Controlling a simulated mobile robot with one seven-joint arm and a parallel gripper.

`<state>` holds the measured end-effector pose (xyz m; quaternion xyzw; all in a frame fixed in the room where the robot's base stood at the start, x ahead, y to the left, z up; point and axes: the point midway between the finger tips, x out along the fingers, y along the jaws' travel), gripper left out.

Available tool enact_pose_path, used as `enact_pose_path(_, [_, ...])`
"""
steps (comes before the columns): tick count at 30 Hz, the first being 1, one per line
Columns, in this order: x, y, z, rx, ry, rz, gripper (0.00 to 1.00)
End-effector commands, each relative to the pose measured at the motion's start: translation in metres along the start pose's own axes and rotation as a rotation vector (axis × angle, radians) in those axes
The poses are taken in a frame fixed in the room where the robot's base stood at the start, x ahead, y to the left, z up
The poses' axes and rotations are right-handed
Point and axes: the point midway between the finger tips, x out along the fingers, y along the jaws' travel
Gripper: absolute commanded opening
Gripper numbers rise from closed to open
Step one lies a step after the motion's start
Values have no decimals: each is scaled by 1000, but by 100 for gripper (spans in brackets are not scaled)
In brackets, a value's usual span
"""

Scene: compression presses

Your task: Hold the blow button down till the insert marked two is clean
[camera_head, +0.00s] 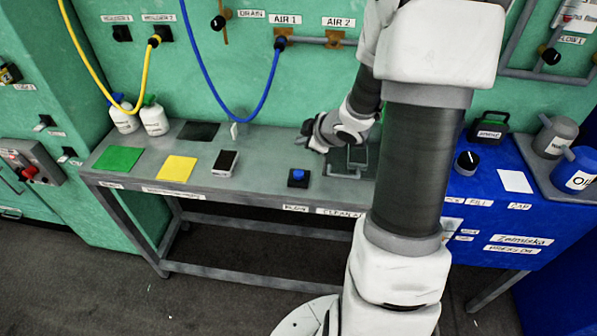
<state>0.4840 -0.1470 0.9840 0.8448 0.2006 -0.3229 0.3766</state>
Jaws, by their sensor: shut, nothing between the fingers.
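A blue button on a small black box (298,178) sits near the front edge of the grey bench, above a label that seems to read BLOW. My gripper (314,138) is above the bench, behind and slightly right of the button in the picture, apart from it. It looks shut and empty, though its fingertips are small and dark here. A grey metal frame or fixture (357,172) stands right of the button, partly hidden by my arm. I cannot make out an insert marked two or its surface; my arm covers part of that area.
On the grey bench (262,160) lie a green mat (118,159), a yellow mat (177,169) and a black-and-white block (226,163). White bottles (154,118) stand at back left. A blue hose (240,121) hangs behind. A blue cabinet (495,200) is at right.

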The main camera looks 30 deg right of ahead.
Motion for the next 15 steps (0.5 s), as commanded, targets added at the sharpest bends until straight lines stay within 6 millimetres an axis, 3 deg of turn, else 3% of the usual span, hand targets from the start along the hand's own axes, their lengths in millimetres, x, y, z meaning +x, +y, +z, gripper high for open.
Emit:
enact_pose_path(8, [6,-4,5,0,-1,1,0])
enact_pose_path(15, [23,-17,17,0,-1,1,0])
